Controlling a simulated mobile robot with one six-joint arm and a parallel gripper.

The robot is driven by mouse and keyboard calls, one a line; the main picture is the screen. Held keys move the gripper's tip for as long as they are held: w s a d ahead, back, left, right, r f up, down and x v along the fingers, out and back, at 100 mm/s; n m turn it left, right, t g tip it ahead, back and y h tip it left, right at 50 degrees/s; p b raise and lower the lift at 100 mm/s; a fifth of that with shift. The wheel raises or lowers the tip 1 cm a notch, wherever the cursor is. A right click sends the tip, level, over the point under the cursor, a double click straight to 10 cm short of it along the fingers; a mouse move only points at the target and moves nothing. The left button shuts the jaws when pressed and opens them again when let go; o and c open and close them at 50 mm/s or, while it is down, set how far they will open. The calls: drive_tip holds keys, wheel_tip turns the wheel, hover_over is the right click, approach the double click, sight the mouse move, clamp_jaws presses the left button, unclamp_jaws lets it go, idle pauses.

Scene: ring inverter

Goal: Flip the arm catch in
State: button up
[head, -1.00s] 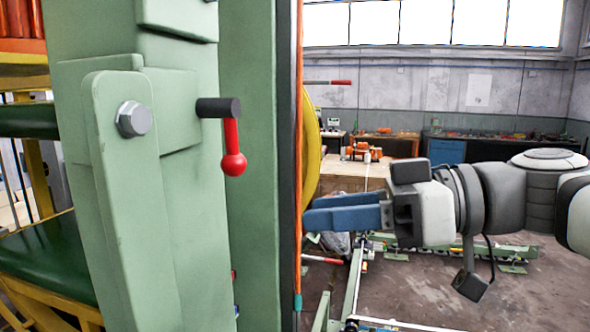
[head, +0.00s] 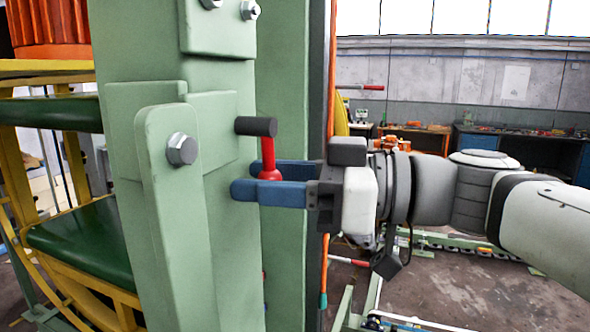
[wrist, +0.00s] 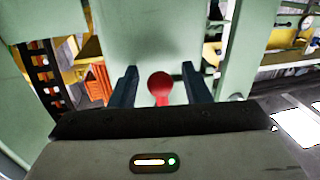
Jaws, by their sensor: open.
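The arm catch is a red lever (head: 268,155) with a ball end, hanging down from a dark cylindrical pivot (head: 256,126) on the green frame. In the wrist view its red ball (wrist: 160,84) sits between the two blue fingers. My gripper (head: 258,180) is open, with one finger on the near side of the lever and one on the far side. The near finger hides the bottom of the ball. I cannot tell whether either finger touches it.
The green upright (head: 215,60) with a pivoted green arm (head: 172,215) and hex bolt (head: 182,149) stands close left of the fingers. Yellow and dark green machinery (head: 85,250) lies farther left. Open floor (head: 450,290) is at the right.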

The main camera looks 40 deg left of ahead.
drive_tip(key=shift+c, duration=0.5)
drive_tip(key=c, duration=0.8)
drive_tip(key=shift+s+f+b, duration=0.1)
drive_tip(key=shift+f+b, duration=0.15)
drive_tip(key=shift+b, duration=0.55)
drive_tip(key=shift+s+d+r+m+b, duration=0.15)
drive_tip(key=shift+m+b, duration=0.35)
drive_tip(key=shift+b, duration=0.3)
drive_tip(key=o, duration=0.9)
drive_tip(key=shift+r, duration=0.1)
